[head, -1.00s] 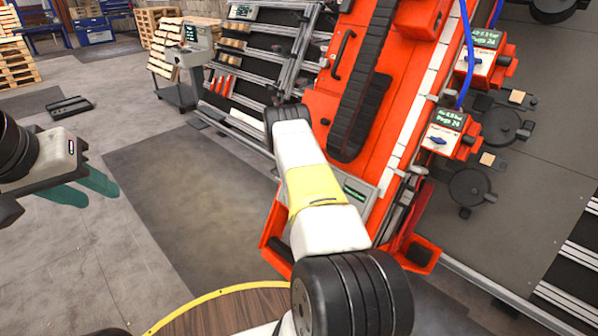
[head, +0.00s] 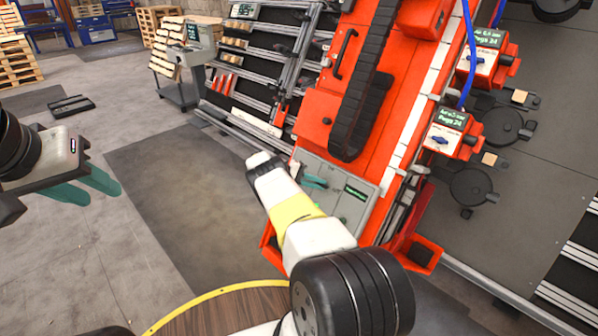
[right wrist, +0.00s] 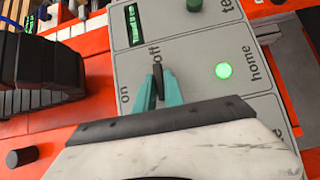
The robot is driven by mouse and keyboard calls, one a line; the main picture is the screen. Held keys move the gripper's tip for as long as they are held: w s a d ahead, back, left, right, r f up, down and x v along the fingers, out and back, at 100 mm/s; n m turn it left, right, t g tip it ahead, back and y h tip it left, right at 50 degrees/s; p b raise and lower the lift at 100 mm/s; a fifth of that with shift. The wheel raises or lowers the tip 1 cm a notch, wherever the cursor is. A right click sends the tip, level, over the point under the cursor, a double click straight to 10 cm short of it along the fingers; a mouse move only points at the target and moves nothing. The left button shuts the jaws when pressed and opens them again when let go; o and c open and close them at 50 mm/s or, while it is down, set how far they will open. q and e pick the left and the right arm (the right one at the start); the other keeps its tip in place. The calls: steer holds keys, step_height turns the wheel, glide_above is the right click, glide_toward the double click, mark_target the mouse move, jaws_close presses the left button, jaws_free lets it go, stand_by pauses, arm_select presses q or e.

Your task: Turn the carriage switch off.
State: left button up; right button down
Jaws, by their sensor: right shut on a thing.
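The grey control panel (head: 368,194) sits on the orange carriage in the head view and fills much of the right wrist view (right wrist: 188,50). The carriage switch (right wrist: 157,88) is a dark lever on it, between the words "on" and "off", its visible end close to "off". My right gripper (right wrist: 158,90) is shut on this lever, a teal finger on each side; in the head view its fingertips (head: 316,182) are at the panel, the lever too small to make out. My left gripper (head: 92,186) is open and empty, over the floor at left.
A lit green "home" light (right wrist: 222,71) and a green knob (right wrist: 194,4) are on the same panel. A black knob (right wrist: 22,157) and a black cable chain (head: 362,100) are beside it. A tool rack (head: 262,70) stands behind; the floor mat at left is clear.

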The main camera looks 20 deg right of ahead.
steer(key=shift+f, duration=0.1)
stand_by(0.5)
steer(key=c, duration=1.4)
jaws_free()
steer(key=shift+c, duration=0.2)
